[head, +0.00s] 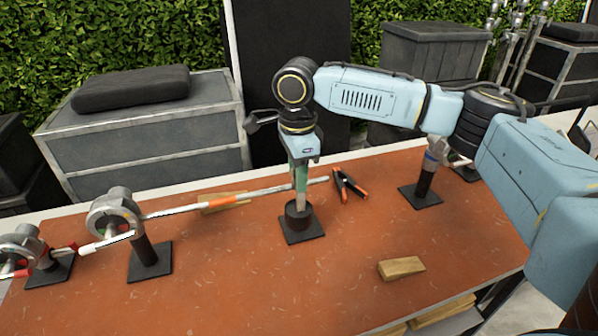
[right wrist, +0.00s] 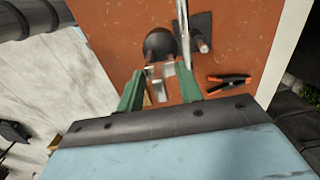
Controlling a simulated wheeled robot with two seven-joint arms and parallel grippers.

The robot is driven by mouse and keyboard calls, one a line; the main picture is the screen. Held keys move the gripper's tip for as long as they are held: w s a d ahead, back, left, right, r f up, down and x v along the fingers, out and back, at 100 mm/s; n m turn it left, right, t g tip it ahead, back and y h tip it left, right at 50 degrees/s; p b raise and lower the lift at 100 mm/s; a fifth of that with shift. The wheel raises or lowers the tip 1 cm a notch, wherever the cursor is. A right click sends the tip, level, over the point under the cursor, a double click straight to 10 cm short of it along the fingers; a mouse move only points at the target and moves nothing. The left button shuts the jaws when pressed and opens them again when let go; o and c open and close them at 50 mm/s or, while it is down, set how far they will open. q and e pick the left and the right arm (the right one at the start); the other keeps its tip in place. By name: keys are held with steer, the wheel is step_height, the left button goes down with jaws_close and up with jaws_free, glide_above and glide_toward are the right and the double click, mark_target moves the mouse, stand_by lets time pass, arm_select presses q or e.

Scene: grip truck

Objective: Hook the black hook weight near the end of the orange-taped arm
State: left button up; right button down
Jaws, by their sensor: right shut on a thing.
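My right gripper (head: 301,195) points down at the middle of the table, its green fingers shut on the pale metal hook (right wrist: 160,72) of the black hook weight (head: 297,217). The dark round weight (right wrist: 160,42) hangs or stands below the fingers, over or beside a square black base (head: 303,237); I cannot tell if it touches. The arm (head: 270,190) is a thin pale rod with orange tape, running from a grip head (head: 115,213) at left to behind my gripper. In the right wrist view the rod (right wrist: 184,35) passes just right of the weight, apparently unhooked. My left gripper is not in view.
A black clamp with orange tips (head: 349,187) lies right of the rod's end. A wooden wedge (head: 401,267) lies in front. Another stand (head: 421,192) is at right, and one with red handles (head: 40,255) at far left.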

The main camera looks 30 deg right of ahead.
steer(key=shift+w+d+r+p, duration=0.1)
steer(key=shift+w+d+p, duration=0.15)
steer(key=shift+w+p, duration=0.6)
steer(key=shift+w+d+p, duration=0.2)
steer(key=shift+w+p, duration=0.25)
steer(key=shift+w, duration=0.75)
steer(key=shift+f+p, duration=0.3)
steer(key=shift+f, duration=0.8)
steer(key=c, duration=0.9)
jaws_free()
steer(key=shift+o, duration=0.2)
step_height(320, 180, up, 13)
steer(key=shift+r, duration=0.2)
